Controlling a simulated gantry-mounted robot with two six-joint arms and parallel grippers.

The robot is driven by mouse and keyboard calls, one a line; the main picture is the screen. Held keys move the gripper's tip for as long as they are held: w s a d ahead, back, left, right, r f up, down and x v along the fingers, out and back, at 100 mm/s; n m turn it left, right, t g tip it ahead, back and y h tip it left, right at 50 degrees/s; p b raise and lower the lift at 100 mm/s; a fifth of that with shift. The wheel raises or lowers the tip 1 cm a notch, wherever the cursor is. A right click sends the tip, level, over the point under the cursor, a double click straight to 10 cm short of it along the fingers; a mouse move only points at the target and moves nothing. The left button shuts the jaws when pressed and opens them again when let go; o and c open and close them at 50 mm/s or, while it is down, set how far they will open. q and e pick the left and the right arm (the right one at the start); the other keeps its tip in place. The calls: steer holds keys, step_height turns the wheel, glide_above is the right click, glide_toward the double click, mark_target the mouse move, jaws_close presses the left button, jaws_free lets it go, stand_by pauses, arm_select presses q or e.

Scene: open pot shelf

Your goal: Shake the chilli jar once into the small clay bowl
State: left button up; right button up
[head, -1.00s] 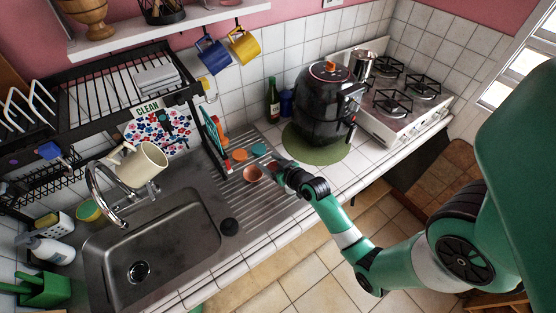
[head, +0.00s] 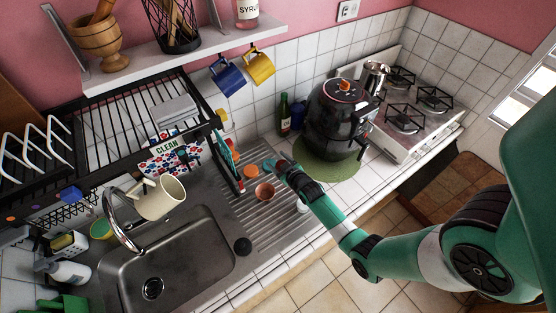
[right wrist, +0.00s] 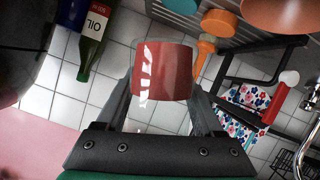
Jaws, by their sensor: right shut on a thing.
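The small clay bowl (head: 264,191) stands on the ribbed drainboard right of the sink. It shows partly at the upper right of the right wrist view (right wrist: 286,14). My right gripper (head: 281,167) is behind and slightly right of the bowl in the head view. My left gripper is not in view.
A green bottle (head: 284,114) is behind. A small white item (head: 302,206) stands below my forearm. The dish rack (head: 240,172) edge is left of the bowl.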

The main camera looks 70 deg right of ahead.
steer(key=n+b, duration=0.1)
steer(key=b, duration=0.1)
steer(key=f+n+h+b, duration=0.1)
steer(key=b, duration=0.1)
steer(key=n+g+h+b, duration=0.1)
steer(key=b, duration=0.2)
steer(key=shift+w+a+f+n, duration=0.15)
steer(key=shift+a+f+n, duration=0.05)
steer(key=shift+n, duration=0.1)
steer(key=f+n+h+b, duration=0.1)
steer(key=n+b, duration=0.1)
steer(key=b, duration=0.1)
steer(key=a+f+n+h+b, duration=0.1)
steer(key=n+b, duration=0.1)
steer(key=b, duration=0.2)
steer(key=w+f+n+h+b, duration=0.1)
steer(key=n+b, duration=0.2)
steer(key=b, duration=0.1)
steer(key=shift+a+f+h, duration=0.15)
steer(key=shift+h, duration=0.25)
steer(key=n, duration=0.1)
steer(key=r+n+b, duration=0.1)
steer(key=r+n+h, duration=0.1)
steer(key=shift+w+a, duration=0.25)
steer(key=shift+a, duration=0.05)
